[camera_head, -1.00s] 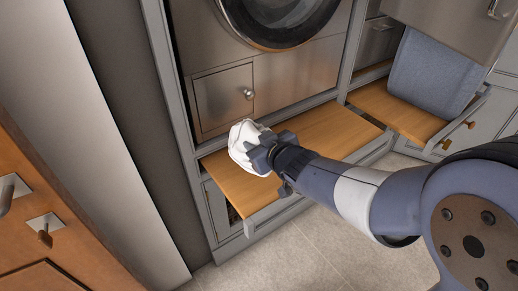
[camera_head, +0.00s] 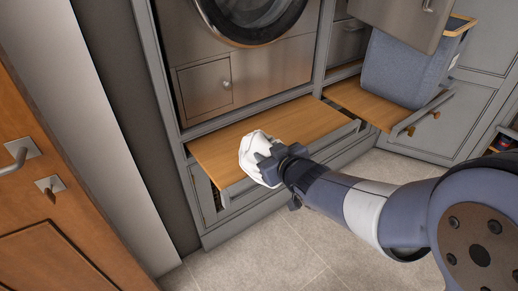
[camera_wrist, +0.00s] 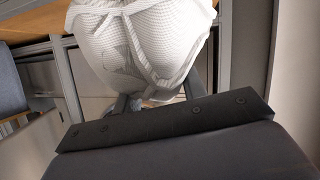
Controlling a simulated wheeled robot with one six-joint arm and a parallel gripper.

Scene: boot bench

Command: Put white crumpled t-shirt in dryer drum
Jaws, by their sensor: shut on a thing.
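The white crumpled t-shirt (camera_head: 252,155) is bunched in my gripper (camera_head: 272,165), which is shut on it, at the front left of the wooden pull-out shelf in the head view. In the wrist view the t-shirt (camera_wrist: 140,45) fills the upper middle and hides most of the fingers. The dryer (camera_head: 250,62) stands above and behind the shelf. Only the lower part of its round door (camera_head: 250,38) shows, with a dark rim, and it looks shut. The drum's inside cannot be made out.
The wooden pull-out shelf (camera_head: 300,118) sticks out below the dryer. To its right, a blue-grey basket (camera_head: 400,68) stands on another pulled-out board (camera_head: 352,97). A wooden door (camera_head: 50,200) is at the left. The floor (camera_head: 250,255) in front is clear.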

